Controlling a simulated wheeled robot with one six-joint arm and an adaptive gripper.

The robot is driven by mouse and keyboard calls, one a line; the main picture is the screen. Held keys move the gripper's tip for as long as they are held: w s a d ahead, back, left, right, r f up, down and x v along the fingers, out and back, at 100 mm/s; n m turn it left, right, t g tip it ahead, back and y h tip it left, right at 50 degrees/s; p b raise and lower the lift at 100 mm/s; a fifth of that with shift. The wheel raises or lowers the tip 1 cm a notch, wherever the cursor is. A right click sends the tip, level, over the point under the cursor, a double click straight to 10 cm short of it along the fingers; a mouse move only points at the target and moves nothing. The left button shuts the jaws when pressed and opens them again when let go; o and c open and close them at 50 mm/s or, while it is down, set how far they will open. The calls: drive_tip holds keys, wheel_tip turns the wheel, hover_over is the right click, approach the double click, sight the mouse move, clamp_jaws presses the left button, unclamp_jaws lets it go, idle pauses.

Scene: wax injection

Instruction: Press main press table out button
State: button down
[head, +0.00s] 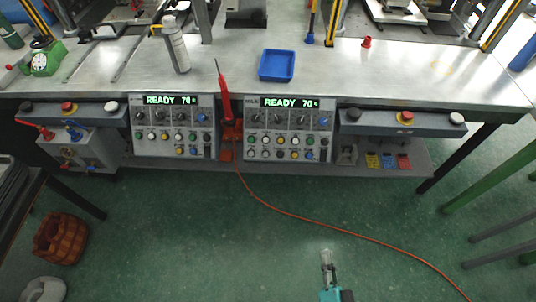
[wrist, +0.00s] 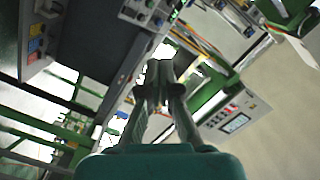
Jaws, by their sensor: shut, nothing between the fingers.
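Two control panels hang under the front edge of the metal table: a left panel (head: 174,125) and a right panel (head: 289,130). Each has a lit green "READY 70" display, a row of dark knobs and rows of small coloured buttons. The button labels are too small to read, so I cannot tell which is the table out button. My gripper (head: 326,257) is shut and empty, low in front of the right panel and well apart from it. In the wrist view my gripper (wrist: 160,72) points towards part of a button panel (wrist: 145,14) at the top.
A red soldering-iron-like tool (head: 225,105) stands between the panels, its orange cable (head: 300,218) trailing over the floor. A blue tray (head: 276,65) lies on the table (head: 225,60). The green floor before the panels is mostly free.

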sight(266, 154)
drive_tip(key=w+a+m, duration=0.7)
drive_tip(key=w+a, duration=0.2)
drive_tip(key=w, duration=0.5)
drive_tip(key=w+a+m+t, duration=0.1)
drive_tip(key=w+a+m, duration=0.5)
drive_tip(key=w, duration=0.8)
drive_tip(key=a, duration=0.3)
drive_tip(key=shift+w+f+m+y, duration=0.15)
drive_tip(key=shift+f+m+y, duration=0.2)
drive_tip(key=shift+m+y, duration=0.05)
drive_tip(key=shift+a, duration=0.1)
drive_tip(key=shift+w+f, duration=1.4)
drive_tip(key=shift+w, duration=0.3)
drive_tip(key=shift+w+f, duration=1.4)
drive_tip(key=shift+w, duration=0.25)
drive_tip(key=shift+w+f, duration=0.1)
drive_tip(key=shift+w, duration=0.05)
drive_tip(key=shift+w+f, duration=0.15)
